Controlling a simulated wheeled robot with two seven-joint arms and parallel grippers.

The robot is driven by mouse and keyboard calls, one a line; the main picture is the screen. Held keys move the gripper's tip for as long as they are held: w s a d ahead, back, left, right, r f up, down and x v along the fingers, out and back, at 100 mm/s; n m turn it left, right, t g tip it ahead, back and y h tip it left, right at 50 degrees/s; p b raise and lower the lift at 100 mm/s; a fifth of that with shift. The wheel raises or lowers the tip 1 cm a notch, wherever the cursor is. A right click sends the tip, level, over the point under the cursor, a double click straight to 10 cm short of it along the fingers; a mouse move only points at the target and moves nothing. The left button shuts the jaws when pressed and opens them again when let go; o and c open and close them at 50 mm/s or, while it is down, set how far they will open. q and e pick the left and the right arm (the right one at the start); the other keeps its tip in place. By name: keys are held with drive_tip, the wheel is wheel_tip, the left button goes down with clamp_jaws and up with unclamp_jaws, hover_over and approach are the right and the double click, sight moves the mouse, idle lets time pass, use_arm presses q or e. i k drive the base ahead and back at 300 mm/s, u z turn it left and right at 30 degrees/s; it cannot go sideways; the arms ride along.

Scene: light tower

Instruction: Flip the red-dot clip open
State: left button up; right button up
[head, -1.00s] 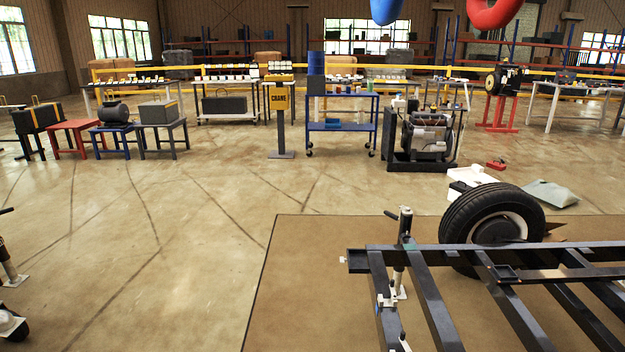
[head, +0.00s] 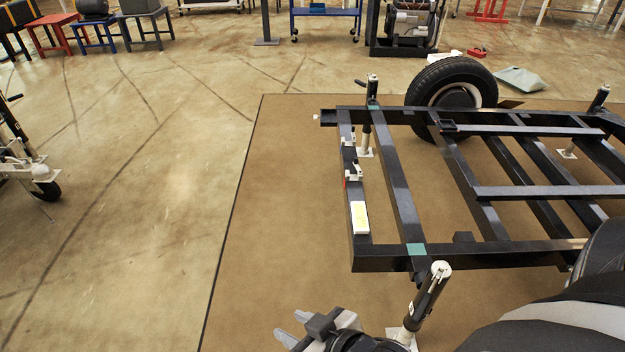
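Two small white-and-dark clips sit on the left beam of the black frame (head: 398,190). The farther clip (head: 348,140) shows no red that I can make out. The nearer clip (head: 352,172) has a small red mark at its lower left; whether it is open or shut is too small to tell. My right gripper (head: 293,327) is at the bottom, in front of the frame and well apart from the clips. Its two grey fingers are spread with nothing between them. My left gripper is not in view.
Jack stands (head: 428,291) rise at the frame's corners, one close to my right gripper. A tyre (head: 452,88) stands behind. A wheeled jack (head: 38,175) is at left. The floor between is clear.

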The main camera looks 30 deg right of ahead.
sight(357, 165)
drive_tip(key=u, duration=0.35)
drive_tip(key=i, duration=1.15)
drive_tip(key=z, duration=1.05)
drive_tip(key=i, duration=1.15)
drive_tip(key=z, duration=1.5)
drive_tip(key=i, duration=0.65)
